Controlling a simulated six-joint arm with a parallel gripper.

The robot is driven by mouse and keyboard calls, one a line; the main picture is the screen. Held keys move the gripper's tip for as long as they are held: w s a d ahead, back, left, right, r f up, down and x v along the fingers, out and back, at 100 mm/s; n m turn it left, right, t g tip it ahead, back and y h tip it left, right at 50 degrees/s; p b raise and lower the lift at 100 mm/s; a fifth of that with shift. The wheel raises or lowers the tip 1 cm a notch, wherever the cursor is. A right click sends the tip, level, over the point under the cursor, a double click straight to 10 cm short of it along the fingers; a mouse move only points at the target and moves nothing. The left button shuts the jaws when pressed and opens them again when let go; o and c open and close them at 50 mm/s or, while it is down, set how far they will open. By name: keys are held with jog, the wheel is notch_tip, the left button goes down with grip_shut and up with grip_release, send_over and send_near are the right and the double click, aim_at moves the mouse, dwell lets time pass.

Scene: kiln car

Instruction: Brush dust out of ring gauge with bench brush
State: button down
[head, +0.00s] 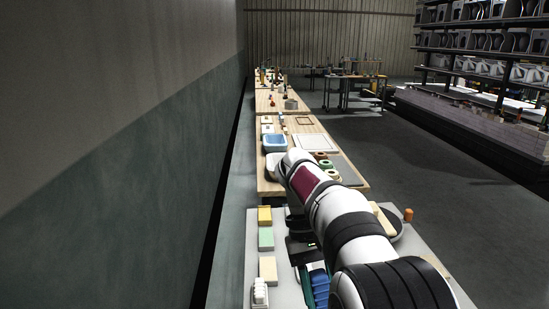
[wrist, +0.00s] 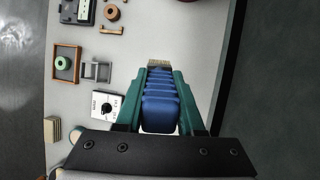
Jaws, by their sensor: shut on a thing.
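My gripper (wrist: 160,72) has green fingers, shut on the ribbed blue handle of the bench brush (wrist: 160,105). The tan bristles show beyond the fingertips, pointing toward the top of the wrist view. A green ring (wrist: 62,63) lies in a square brown-rimmed tray (wrist: 67,49) at the left, and a brown ring (wrist: 112,12) lies near the top. I cannot tell for certain which is the ring gauge. Both are apart from the brush. In the head view my arm hides much of the work area.
A grey metal block (wrist: 96,72), a white dial box (wrist: 104,105) and a stack of tan slabs (wrist: 52,129) stand left of the gripper. A brown bracket (wrist: 111,30) is near the top. The grey bench (wrist: 205,50) is bare right of the brush, up to its dark edge.

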jog(key=shift+s+a+r, duration=0.1)
jog(key=shift+a, duration=0.3)
jog(key=w+d+f+n+t, duration=0.15)
jog(key=d+f+n, duration=0.25)
jog(key=d+n, duration=0.75)
jog(key=w+d+f+n+t, duration=0.1)
jog(key=d+f+n+t, duration=0.4)
jog(key=d, duration=1.2)
notch_tip(320, 180, down, 9)
jog(key=n+g, duration=0.1)
jog(key=shift+s+g+y, duration=0.2)
jog(key=shift+g+y, duration=0.1)
jog(key=shift+g, duration=0.05)
jog(key=shift+a, duration=0.1)
jog(key=shift+f, duration=0.2)
jog(key=c, duration=0.5)
grip_release()
